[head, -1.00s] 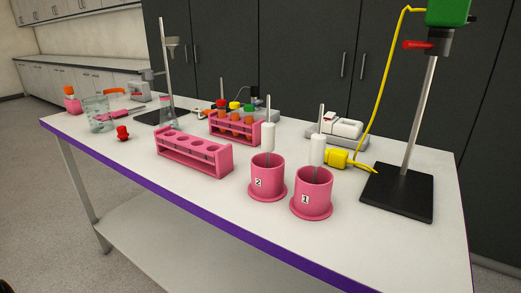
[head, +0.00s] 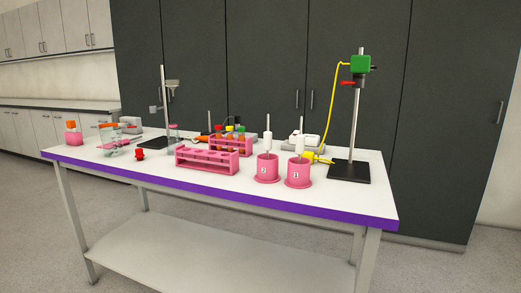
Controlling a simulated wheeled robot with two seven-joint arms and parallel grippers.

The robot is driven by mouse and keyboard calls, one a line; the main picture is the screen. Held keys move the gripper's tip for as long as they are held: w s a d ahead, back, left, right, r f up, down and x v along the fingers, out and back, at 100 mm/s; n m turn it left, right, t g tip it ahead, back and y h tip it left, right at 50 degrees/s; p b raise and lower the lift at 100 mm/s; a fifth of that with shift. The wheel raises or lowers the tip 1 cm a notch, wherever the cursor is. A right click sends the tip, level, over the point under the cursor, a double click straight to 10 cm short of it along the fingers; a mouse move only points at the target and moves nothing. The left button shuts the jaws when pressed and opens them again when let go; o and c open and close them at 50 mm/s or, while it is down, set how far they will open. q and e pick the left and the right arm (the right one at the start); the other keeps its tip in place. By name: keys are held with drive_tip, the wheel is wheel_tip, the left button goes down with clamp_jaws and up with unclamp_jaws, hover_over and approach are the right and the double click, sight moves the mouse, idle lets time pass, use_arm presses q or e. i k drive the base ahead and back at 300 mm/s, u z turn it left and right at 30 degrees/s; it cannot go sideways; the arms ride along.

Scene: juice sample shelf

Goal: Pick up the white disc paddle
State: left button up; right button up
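Two tools with white grips and thin grey rods stand upright in pink holders on the table. One white-gripped tool (head: 267,141) is in the pink holder marked 2 (head: 267,174). The other white-gripped tool (head: 300,143) is in the pink holder marked 1 (head: 299,177), to its right. Their lower ends are hidden inside the holders, so I cannot tell which one, if either, is the white disc paddle. Neither of my grippers is in view.
The white table (head: 340,205) has a purple front edge. Left of the holders is an empty pink rack (head: 207,162), with a pink tube rack (head: 231,146) behind it. A black-based stand (head: 348,172) with a yellow cable is at the right. Floor in front is clear.

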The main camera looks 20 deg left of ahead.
sight(268, 135)
drive_tip(key=u, duration=0.7)
drive_tip(key=i, duration=1.2)
drive_tip(key=u, duration=0.95)
